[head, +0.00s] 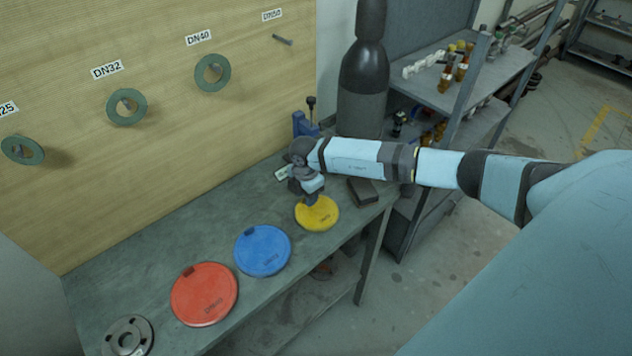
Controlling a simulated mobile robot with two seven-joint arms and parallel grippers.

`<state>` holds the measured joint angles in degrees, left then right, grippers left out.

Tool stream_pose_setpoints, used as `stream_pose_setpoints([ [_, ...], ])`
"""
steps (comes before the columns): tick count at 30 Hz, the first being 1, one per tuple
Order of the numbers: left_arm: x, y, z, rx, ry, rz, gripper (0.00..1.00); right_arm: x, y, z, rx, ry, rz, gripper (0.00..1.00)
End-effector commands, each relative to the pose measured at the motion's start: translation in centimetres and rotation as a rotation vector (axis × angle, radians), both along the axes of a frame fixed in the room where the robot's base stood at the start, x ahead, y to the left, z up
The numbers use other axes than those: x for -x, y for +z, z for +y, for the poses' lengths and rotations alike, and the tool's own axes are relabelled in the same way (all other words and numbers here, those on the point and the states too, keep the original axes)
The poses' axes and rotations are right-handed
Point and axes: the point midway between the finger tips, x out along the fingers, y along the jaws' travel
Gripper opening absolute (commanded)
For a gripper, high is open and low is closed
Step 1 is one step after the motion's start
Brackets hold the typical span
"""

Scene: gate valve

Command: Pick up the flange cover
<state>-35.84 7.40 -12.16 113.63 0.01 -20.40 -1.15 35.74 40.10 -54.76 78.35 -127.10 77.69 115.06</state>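Three round flange covers lie in a row on the grey workbench (160,241): a red one (204,294), a blue one (262,251) and a smaller yellow one (318,219). My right arm reaches in from the right. My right gripper (311,202) points down at the yellow cover, with its fingertips over the cover's far part. The fingers are small and partly hidden, so I cannot tell whether they are open, shut or touching the cover. The yellow cover looks flat on the bench. My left gripper is not in view.
A metal flange (127,338) lies at the bench's near left end. A dark block (363,191) and a blue vise (306,124) are near my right gripper. Green gaskets (126,107) hang on the wooden board (150,50). A dark cylinder (363,85) stands behind.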

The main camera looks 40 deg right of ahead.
Motion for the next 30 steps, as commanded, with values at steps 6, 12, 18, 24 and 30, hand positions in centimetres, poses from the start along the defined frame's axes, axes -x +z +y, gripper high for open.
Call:
stream_pose_setpoints([
  [6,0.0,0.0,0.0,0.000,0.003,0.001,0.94,0.0,-0.7,-0.1,0.001,0.001,-0.001,0.38],
  [12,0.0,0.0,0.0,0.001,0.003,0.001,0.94,0.0,-0.6,0.0,0.001,0.000,-0.001,0.11],
  [18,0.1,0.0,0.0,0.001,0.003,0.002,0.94,0.0,-0.6,0.0,0.000,0.000,-0.001,0.00],
  [24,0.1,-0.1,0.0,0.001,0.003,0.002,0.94,0.0,-0.5,0.0,0.000,0.000,-0.001,0.00],
  [30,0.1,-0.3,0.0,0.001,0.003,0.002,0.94,-0.1,0.7,0.0,0.000,0.000,-0.003,0.00],
])
